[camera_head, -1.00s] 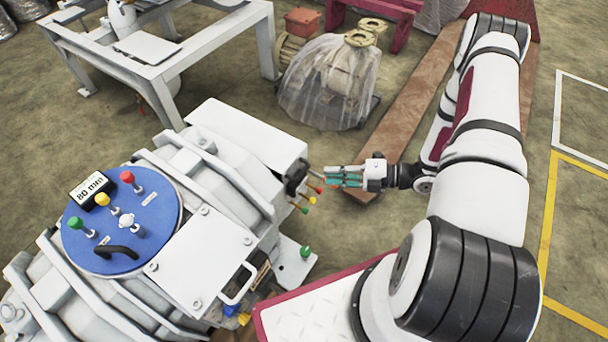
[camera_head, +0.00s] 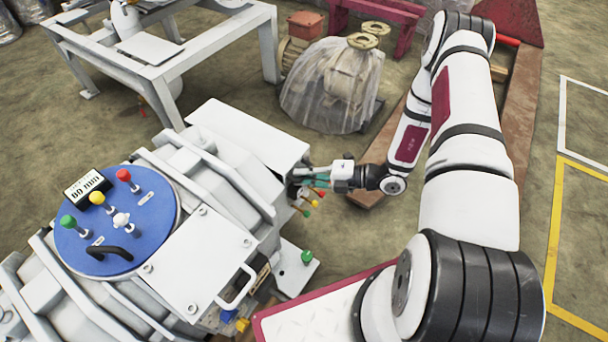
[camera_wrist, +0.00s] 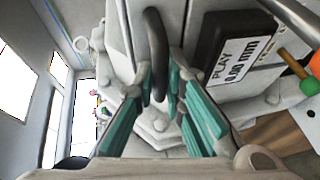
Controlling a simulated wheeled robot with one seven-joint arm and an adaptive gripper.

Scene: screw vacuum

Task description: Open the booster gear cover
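A dark, looped handle (camera_wrist: 157,45) stands on a pale grey surface (camera_wrist: 118,35) of the machine in the wrist view. I cannot tell for certain that this surface is the booster gear cover. My gripper (camera_head: 308,179) is at the machine's right end in the head view, beside the coloured knobs. In the wrist view its teal-padded fingers (camera_wrist: 162,75) stand apart, one on each side of the handle. The handle lies between the fingertips, and firm contact is not clear. In the head view the handle is hidden behind my gripper.
The machine's blue disc (camera_head: 117,220) and a white plate with a handle (camera_head: 200,262) lie left of my gripper.

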